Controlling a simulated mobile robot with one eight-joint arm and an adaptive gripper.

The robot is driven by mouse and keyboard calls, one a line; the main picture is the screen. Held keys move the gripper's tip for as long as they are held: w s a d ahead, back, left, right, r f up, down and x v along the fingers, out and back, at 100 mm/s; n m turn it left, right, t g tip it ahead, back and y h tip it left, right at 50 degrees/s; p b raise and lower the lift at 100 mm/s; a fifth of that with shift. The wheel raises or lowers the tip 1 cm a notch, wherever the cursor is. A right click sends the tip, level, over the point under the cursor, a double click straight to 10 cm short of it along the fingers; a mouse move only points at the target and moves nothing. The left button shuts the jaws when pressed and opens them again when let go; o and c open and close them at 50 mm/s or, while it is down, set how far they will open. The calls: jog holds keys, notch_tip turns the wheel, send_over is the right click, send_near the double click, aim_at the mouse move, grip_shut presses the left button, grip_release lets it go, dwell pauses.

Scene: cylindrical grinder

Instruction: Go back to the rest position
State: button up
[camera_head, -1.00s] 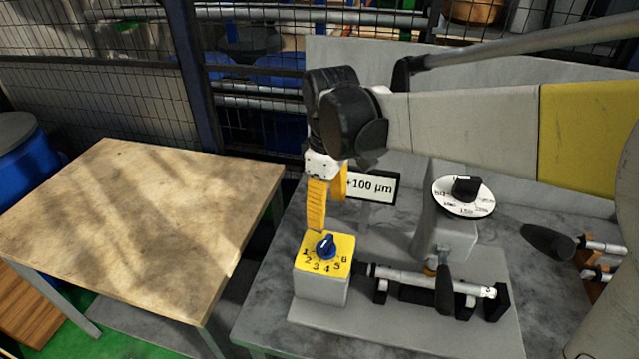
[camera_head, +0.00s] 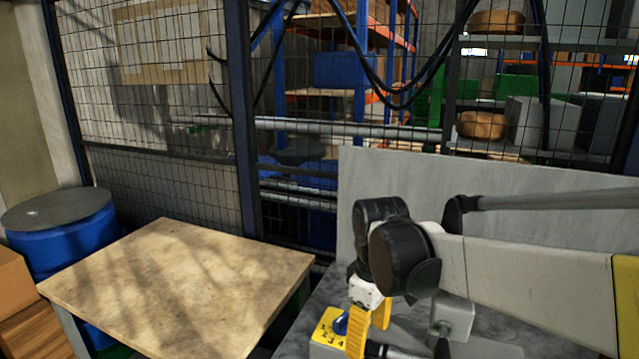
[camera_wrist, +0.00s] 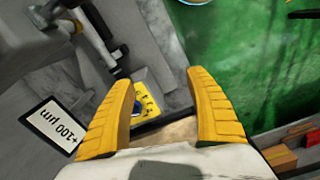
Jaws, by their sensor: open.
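My gripper (camera_head: 370,326) has yellow fingers and hangs at the end of my arm, low in the head view. It is open and empty, with its fingers apart in the wrist view (camera_wrist: 163,112). A yellow dial box (camera_head: 326,330) with a blue knob (camera_head: 341,323) stands just behind the fingers in the head view, partly hidden by them. The dial box also shows beyond the fingertips in the wrist view (camera_wrist: 147,98). I cannot tell the exact gap between the fingers and the box.
A display reading +100 µm (camera_wrist: 50,132) stands beside the gripper. The grey grinder bench (camera_head: 300,343) has an upright back panel (camera_head: 420,180). A bare wooden table (camera_head: 180,290) is at the left, near a blue barrel (camera_head: 75,238). A mesh fence (camera_head: 160,110) runs behind.

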jog(key=s+d+r+m+t, duration=0.1)
jog(key=s+d+m+t, duration=0.6)
jog(key=s+d+m, duration=0.2)
jog(key=s+m, duration=0.1)
jog(key=s, duration=0.1)
jog(key=shift+s+d, duration=0.3)
jog(key=shift+s, duration=0.05)
jog(key=shift+c, duration=0.2)
dwell(0.8)
